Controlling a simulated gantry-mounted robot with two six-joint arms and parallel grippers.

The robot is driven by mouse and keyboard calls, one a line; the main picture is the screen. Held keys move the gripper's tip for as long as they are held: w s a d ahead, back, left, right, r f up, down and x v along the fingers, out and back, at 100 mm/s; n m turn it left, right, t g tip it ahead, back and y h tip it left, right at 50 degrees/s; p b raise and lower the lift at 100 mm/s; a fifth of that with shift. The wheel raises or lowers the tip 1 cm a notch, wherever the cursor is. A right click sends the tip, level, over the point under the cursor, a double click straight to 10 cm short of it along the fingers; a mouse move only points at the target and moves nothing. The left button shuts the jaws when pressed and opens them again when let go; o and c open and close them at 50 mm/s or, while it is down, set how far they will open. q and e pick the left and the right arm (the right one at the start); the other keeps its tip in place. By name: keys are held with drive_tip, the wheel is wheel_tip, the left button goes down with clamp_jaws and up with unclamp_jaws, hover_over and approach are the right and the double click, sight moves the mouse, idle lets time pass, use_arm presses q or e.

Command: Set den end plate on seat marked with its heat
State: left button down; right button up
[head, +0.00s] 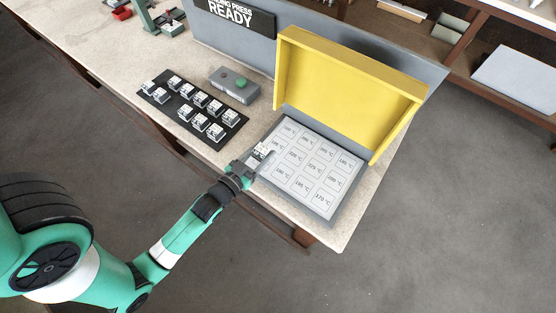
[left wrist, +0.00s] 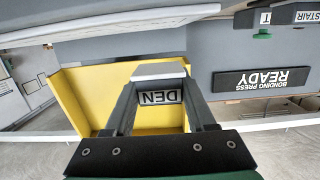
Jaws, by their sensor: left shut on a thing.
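My left gripper (head: 262,160) is shut on the white den end plate (head: 262,149), at the left edge of the grey seat plate (head: 327,214). In the left wrist view the label DEN (left wrist: 159,97) shows upside down between the two dark fingers. The seat plate carries rows of pale seats marked with temperatures, such as 170 °C (head: 322,199) and 195 °C (head: 302,186). The gripper and end plate hide part of the left seats. I cannot tell whether the end plate touches the seat plate. My right gripper is not in view.
A raised yellow lid (head: 345,85) stands behind the seat plate. A black rack (head: 160,97) with several white-labelled pieces lies to the left. A grey box with a green button (head: 242,83) stands between them. A sign (head: 234,14) reads BONDING PRESS READY.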

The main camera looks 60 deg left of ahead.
sight(264, 157)
use_arm(q)
drive_tip(key=shift+f, duration=0.25)
drive_tip(key=f+b, duration=0.3)
drive_tip(key=b, duration=0.1)
drive_tip(key=shift+w+a+f, duration=0.1)
drive_tip(key=shift+w+f, duration=0.3)
drive_tip(key=shift+s+r, duration=0.15)
drive_tip(key=shift+s, duration=0.05)
drive_tip(key=shift+w, duration=0.1)
drive_tip(key=shift+c, duration=1.1)
unclamp_jaws()
